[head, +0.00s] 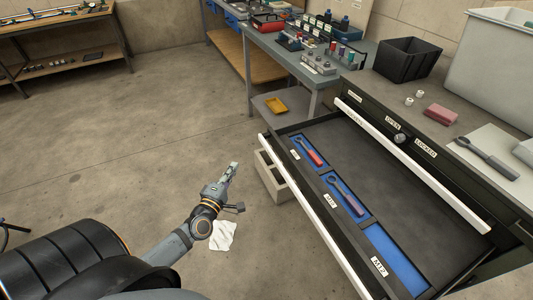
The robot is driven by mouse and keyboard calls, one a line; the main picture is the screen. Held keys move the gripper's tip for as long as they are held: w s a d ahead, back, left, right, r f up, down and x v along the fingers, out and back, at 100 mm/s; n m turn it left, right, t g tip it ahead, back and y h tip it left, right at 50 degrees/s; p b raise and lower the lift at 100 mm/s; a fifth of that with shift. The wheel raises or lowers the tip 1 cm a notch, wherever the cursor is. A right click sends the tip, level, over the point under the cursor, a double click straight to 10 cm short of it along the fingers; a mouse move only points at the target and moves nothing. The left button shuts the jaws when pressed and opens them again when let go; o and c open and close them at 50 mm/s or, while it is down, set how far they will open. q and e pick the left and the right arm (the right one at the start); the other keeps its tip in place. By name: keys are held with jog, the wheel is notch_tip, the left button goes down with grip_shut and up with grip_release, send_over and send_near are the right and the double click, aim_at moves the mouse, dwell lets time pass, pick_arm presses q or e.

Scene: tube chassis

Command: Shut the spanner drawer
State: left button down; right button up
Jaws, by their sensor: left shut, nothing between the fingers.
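The spanner drawer (405,184) is pulled out from the dark cabinet (450,130) on the right. Its white front edge (312,215) faces left. In its blue-lined compartments lie a red-handled spanner (310,151) and a spanner with a dark reddish handle (345,194). A third blue compartment (393,254) near the camera looks empty. My left gripper (234,168) is shut and empty, in the air to the left of the drawer front and apart from it. My right gripper is not in view.
The cabinet has a white upper edge strip (410,165) and a lock knob (400,138) between "open" and "locked" labels. On top are a black bin (407,58), a red block (441,115) and a grey tool (487,158). A pale box (271,176) stands beside the drawer.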

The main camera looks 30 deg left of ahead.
pick_arm(q)
send_near(259, 138)
jog(key=w+a, duration=0.3)
jog(key=w+d, duration=0.2)
jog(key=shift+w+d+f+b, duration=0.1)
jog(key=shift+w+f+b, duration=0.1)
jog(key=shift+w+b, duration=0.1)
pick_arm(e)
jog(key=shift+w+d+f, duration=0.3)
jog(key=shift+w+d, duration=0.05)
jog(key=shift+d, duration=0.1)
pick_arm(q)
jog(key=shift+w+d, duration=0.1)
